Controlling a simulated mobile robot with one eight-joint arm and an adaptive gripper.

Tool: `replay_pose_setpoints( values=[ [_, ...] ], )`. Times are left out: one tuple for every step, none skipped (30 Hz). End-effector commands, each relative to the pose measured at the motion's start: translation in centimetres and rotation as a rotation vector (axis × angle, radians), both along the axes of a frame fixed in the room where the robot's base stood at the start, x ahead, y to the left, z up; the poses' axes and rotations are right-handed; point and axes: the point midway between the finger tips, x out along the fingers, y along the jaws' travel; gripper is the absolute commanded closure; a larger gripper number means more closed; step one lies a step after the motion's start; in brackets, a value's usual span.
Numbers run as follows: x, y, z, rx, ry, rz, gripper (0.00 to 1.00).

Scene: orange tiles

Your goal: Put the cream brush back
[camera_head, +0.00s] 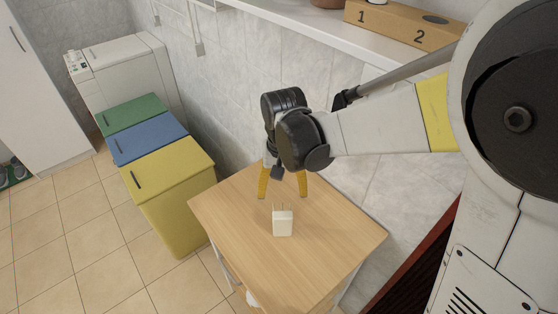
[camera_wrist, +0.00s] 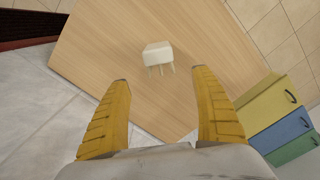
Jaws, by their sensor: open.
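A small cream block with thin prongs (camera_head: 283,224) stands on the wooden table (camera_head: 335,238); it looks more like a plug than a brush, and I see no other cream thing that could be the brush. In the wrist view the cream block (camera_wrist: 157,52) lies just beyond the fingertips, with its prongs toward me. My gripper (camera_head: 283,197) is open and empty. In the head view its yellow fingers hang over the table's far part, behind the block. In the wrist view the gripper (camera_wrist: 160,75) has its fingers wide apart, and they do not touch the block.
A wooden holder marked 1 and 2 (camera_head: 400,24) stands on the white wall shelf (camera_head: 310,32); a dark oval shows on its top near 2. Yellow (camera_head: 170,172), blue (camera_head: 147,138) and green (camera_head: 130,112) bins stand left of the table. The tabletop around the block is clear.

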Motion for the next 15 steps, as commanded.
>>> replay_pose_setpoints(
  values=[
    [0.0, 0.1, -0.9, -0.001, 0.002, 0.0, 0.24],
    [0.0, 0.0, -1.5, -0.001, 0.002, 0.0, 0.24],
    [0.0, 0.0, -2.3, -0.001, 0.002, 0.0, 0.24],
    [0.0, 0.0, -2.9, -0.001, 0.002, 0.0, 0.24],
    [0.0, 0.0, -3.4, -0.001, 0.001, 0.0, 0.24],
    [0.0, 0.0, -4.0, 0.0, 0.001, 0.0, 0.24],
    [0.0, 0.0, -4.4, 0.0, 0.001, 0.0, 0.24],
    [0.0, 0.0, -4.7, 0.0, 0.001, 0.0, 0.24],
    [0.0, 0.0, -5.0, 0.0, 0.0, 0.0, 0.24],
    [0.0, 0.0, -5.2, 0.0, 0.0, 0.0, 0.24],
    [0.0, 0.0, -5.3, 0.0, 0.0, 0.0, 0.24],
    [0.0, 0.0, -5.5, 0.0, 0.0, 0.0, 0.24],
    [-0.1, 0.0, -5.7, 0.0, 0.0, 0.0, 0.24],
    [-0.1, 0.0, -5.9, 0.0, 0.0, 0.0, 0.24],
    [-0.1, 0.0, -6.3, 0.0, 0.0, 0.0, 0.24]
  ],
)
